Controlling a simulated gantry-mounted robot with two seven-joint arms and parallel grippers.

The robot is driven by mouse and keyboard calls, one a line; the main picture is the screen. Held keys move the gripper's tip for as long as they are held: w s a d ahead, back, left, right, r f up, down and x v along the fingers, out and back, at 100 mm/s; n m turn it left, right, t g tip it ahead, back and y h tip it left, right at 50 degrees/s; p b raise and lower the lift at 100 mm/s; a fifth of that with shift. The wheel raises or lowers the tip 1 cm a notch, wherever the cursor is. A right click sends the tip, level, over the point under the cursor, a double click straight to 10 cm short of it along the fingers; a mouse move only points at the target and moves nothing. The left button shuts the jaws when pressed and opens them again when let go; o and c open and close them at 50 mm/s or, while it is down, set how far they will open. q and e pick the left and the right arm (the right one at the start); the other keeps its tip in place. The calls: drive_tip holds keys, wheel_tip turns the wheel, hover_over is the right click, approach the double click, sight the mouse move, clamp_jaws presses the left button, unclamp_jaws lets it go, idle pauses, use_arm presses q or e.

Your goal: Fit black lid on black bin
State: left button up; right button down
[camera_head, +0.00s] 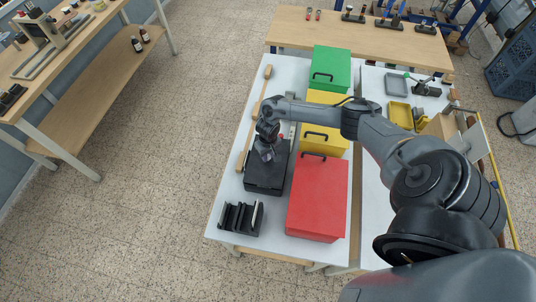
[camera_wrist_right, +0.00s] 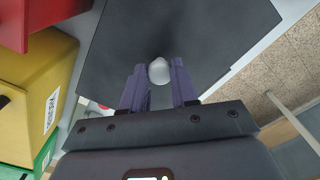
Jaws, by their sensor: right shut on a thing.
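The black lid (camera_head: 267,174) is a flat dark plate at the black bin (camera_head: 263,191), left of the red bin in the head view. The lid fills much of the right wrist view (camera_wrist_right: 215,40). My right gripper (camera_head: 267,155) is above the lid and shut on its pale round knob (camera_wrist_right: 159,71), which sits between the two fingertips (camera_wrist_right: 159,82). The lid covers the top of the bin in the head view. I cannot tell whether it is fully seated or slightly raised. My left gripper is not in view.
Right of the black bin stand a red bin (camera_head: 318,200), a yellow bin (camera_head: 330,142) and a green bin (camera_head: 331,68). A black slotted rack (camera_head: 240,217) is near the front edge of the white table (camera_head: 217,224). A wooden-handled tool (camera_head: 257,106) lies along the left edge.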

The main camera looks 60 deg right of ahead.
drive_tip(key=shift+f, duration=0.6)
drive_tip(key=c, duration=0.9)
unclamp_jaws()
drive_tip(key=shift+o, duration=0.2)
drive_tip(key=shift+r, duration=0.1)
